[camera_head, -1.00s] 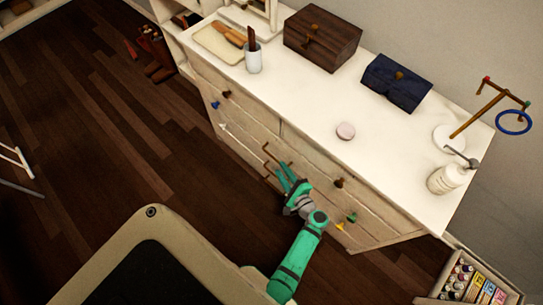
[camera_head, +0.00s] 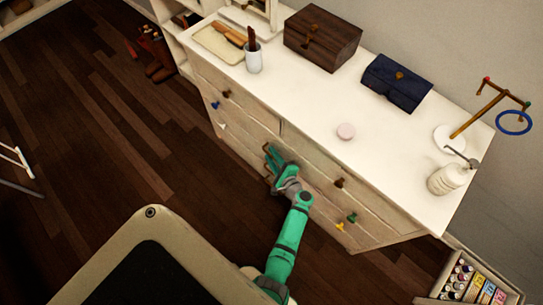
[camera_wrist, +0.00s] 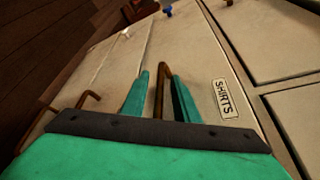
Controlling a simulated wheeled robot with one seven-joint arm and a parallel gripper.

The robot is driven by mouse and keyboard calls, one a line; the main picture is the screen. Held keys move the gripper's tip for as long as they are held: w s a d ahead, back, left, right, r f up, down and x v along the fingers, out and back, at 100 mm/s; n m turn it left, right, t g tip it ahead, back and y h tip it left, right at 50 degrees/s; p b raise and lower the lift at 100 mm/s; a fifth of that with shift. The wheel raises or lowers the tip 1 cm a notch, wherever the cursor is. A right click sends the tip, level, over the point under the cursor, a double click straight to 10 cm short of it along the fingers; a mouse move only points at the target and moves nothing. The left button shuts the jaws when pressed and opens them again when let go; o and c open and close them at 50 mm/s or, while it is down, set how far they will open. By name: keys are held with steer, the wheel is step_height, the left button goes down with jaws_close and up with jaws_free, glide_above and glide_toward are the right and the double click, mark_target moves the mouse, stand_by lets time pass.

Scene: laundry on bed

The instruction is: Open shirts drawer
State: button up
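The shirts drawer (camera_wrist: 208,60) is a pale drawer front with a "SHIRTS" label (camera_wrist: 224,99) in the wrist view. It looks closed. Its bar handle (camera_wrist: 161,80) is brown metal and stands between the two green fingers of my gripper (camera_wrist: 163,88). The fingers are apart, with a gap visible on the left side of the handle; contact on the right side is hard to tell. In the head view my gripper (camera_head: 272,158) is at the front of the white dresser (camera_head: 300,112) and hides most of the handle.
A second bar handle (camera_wrist: 88,100) is on the drawer front left of my gripper in the wrist view. Small coloured knobs (camera_head: 351,217) stick out of the dresser front. A box, a navy case and a bottle stand on its top. Dark wooden floor (camera_head: 110,130) is clear in front.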

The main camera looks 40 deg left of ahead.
jaws_close()
steer(key=s+a, duration=0.2)
steer(key=s, duration=2.1)
steer(key=shift+s, duration=0.3)
steer(key=shift+d, duration=0.1)
steer(key=shift+o, duration=0.7)
jaws_free()
steer(key=v, duration=1)
steer(key=shift+s+d, duration=0.2)
steer(key=shift+d, duration=0.15)
steer(key=shift+r, duration=0.1)
